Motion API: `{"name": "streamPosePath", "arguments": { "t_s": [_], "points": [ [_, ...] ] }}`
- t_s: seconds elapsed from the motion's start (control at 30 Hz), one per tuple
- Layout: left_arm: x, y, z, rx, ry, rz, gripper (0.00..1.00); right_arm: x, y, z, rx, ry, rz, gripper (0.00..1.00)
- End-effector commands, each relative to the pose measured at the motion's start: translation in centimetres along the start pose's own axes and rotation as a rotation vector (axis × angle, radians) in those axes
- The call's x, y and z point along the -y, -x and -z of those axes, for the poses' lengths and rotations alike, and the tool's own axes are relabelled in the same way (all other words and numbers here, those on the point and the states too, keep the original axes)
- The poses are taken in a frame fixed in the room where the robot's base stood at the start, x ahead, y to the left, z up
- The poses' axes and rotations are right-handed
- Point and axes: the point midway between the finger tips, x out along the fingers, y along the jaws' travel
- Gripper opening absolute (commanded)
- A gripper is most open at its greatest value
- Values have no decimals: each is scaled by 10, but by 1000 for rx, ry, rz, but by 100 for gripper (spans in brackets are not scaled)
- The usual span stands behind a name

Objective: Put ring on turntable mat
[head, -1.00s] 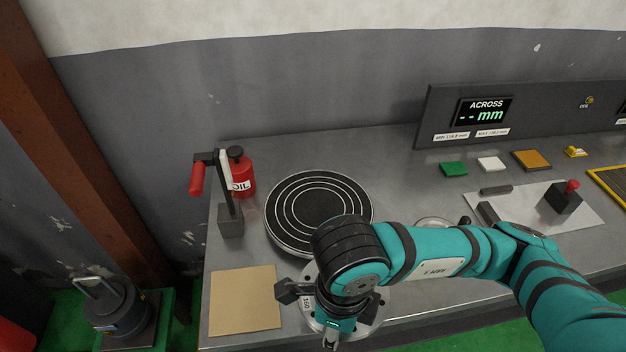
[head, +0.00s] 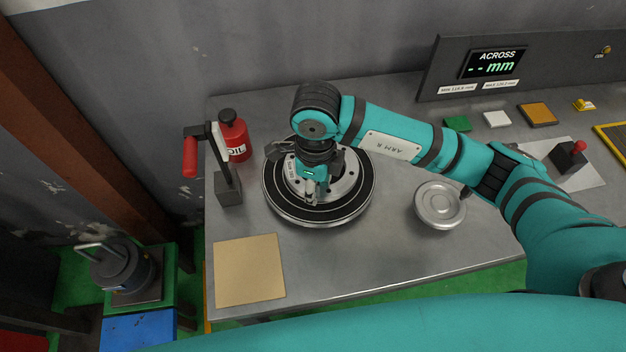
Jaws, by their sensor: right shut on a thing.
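The ring (head: 347,184) is a silver metal disc with holes around it. It is over the turntable in the head view, a little toward the back of it. The turntable mat (head: 357,202) is black with pale circles and shows around the ring. I cannot tell whether the ring touches the mat or hangs just above it. My right gripper (head: 315,191) points down and is shut on the ring, and it hides part of it. My left gripper is not in view.
A lever stand with a red handle (head: 190,157) and a red oil can (head: 236,138) stand close left of the turntable. A tan square pad (head: 249,270) lies at the front left. A round silver dish (head: 439,204) sits to the right, with clear bench between.

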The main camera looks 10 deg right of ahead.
Motion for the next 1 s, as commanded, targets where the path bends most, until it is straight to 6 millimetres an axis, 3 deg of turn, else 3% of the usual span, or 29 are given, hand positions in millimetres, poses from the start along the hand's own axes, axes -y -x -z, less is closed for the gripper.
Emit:
{"name": "streamPosePath", "arguments": {
  "t_s": [0.1,0.2,0.53,0.73,0.77,0.9,1.0],
  "points": [
    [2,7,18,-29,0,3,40,15,1,-9,2,-2,1,0],
    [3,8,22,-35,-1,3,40,20,-1,-12,2,1,1,0],
    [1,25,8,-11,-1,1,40,19,-33,-11,0,0,-2,0],
    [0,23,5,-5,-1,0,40,19,-37,-12,3,2,1,0],
    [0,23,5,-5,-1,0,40,19,-38,-11,1,2,-1,30],
    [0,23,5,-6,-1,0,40,19,-38,-11,1,2,-1,48],
    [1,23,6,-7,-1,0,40,19,-38,-11,0,2,-1,49]
  ]
}}
